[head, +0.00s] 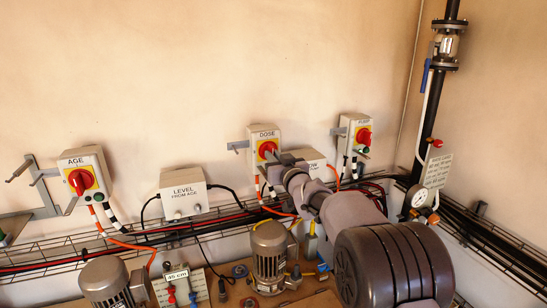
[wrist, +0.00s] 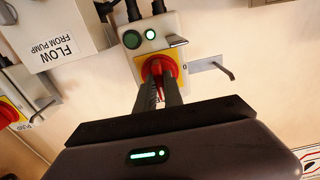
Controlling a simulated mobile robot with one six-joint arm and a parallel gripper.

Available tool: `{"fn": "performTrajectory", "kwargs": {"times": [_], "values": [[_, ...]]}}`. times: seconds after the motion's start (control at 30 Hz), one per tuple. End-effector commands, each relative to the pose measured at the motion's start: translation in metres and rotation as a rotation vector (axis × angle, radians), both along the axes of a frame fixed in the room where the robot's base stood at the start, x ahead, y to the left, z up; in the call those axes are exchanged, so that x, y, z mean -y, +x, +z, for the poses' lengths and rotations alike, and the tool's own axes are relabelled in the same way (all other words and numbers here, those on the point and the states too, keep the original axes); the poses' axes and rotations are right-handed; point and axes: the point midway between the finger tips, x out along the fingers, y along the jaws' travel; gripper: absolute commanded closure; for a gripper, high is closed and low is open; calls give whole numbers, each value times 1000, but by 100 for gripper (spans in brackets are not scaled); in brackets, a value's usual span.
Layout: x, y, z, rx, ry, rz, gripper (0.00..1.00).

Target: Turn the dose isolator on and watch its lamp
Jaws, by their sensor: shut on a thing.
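The DOSE isolator (head: 262,133) is a pale box on the wall, with a red rotary knob (head: 267,149) on a yellow plate. My gripper (wrist: 160,75) is shut on the red knob (wrist: 171,69), one finger on each side of its handle. The fingers cover much of the handle, so its exact angle is hard to tell. In the wrist view, which is upside down, a dark green round fitting (wrist: 131,40) and a smaller pale-rimmed, bright green-white one (wrist: 150,34) sit beyond the knob. The smaller one looks lit.
The AGE isolator (head: 86,172) is at left and the PUMP isolator (head: 357,135) at right. The LEVEL box (head: 184,193) and FLOW box (head: 308,158) are nearby. A metal hook (wrist: 212,66) projects beside the DOSE box. Cable trays, motors (head: 270,250) and a vertical pipe (head: 432,105) surround the bench.

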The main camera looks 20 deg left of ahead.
Motion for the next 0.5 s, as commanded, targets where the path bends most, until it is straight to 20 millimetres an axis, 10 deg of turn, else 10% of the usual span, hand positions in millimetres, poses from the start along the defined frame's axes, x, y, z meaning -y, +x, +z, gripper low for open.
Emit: {"fn": "performTrajectory", "kwargs": {"times": [0.17, 0.3, 0.5], "values": [[0, 0, -2, -4, 0, -1, 100], [0, 0, -2, -3, -1, -1, 67], [0, 0, -1, -1, -1, 0, 66]]}}
